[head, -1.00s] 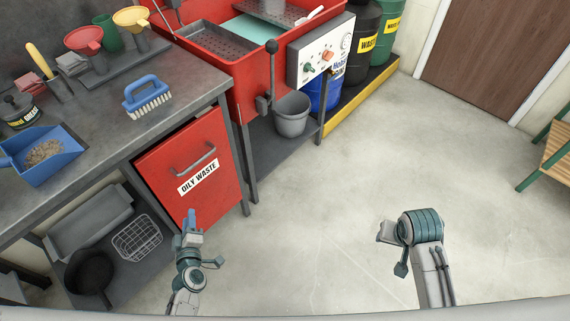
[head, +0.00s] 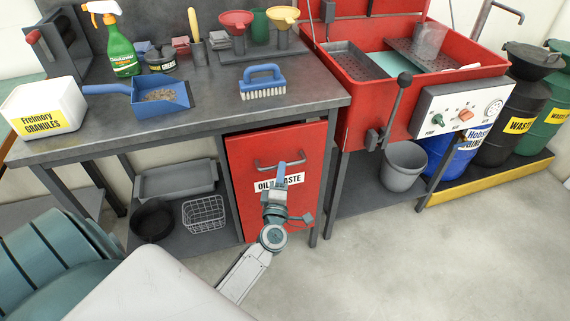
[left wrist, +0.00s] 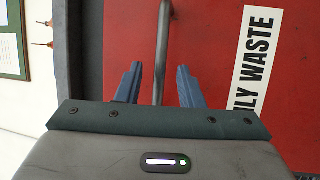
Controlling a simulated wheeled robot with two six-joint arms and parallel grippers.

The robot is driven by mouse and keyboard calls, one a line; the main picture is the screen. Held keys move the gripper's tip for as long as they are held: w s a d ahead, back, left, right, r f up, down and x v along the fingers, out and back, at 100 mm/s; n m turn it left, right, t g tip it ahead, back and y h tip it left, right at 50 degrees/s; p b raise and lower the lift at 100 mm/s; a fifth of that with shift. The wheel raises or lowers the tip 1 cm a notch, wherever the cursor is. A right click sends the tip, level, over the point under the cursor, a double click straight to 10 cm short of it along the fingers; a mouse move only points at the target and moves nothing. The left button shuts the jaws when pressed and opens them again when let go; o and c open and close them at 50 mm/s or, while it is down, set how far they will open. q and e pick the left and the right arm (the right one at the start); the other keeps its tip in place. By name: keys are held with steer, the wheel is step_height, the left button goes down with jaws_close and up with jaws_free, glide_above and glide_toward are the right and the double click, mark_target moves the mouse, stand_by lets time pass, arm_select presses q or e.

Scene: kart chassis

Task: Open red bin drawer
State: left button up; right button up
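The red bin drawer (head: 288,213), labelled "OILY WASTE", is under the grey workbench, its front looking closed. Its grey bar handle (head: 281,164) runs across the upper front. My left gripper (head: 281,172) is in front of the drawer, covering part of the label. In the left wrist view the red front (left wrist: 215,40) fills much of the picture. The handle (left wrist: 162,50) runs between the two blue fingers of my left gripper (left wrist: 158,85), which are apart with a gap on each side. I cannot tell how deep the handle lies between them. My right gripper is out of view.
A red parts washer (head: 365,110) with a lever stands right of the drawer, a grey bucket (head: 405,167) on its lower shelf. The workbench (head: 215,105) carries a blue brush (head: 263,82) and blue scoop (head: 160,98). The floor (head: 400,260) in front is clear.

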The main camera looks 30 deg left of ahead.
mark_target(267, 156)
arm_select(q)
steer(key=shift+x, duration=1.75)
jaws_close()
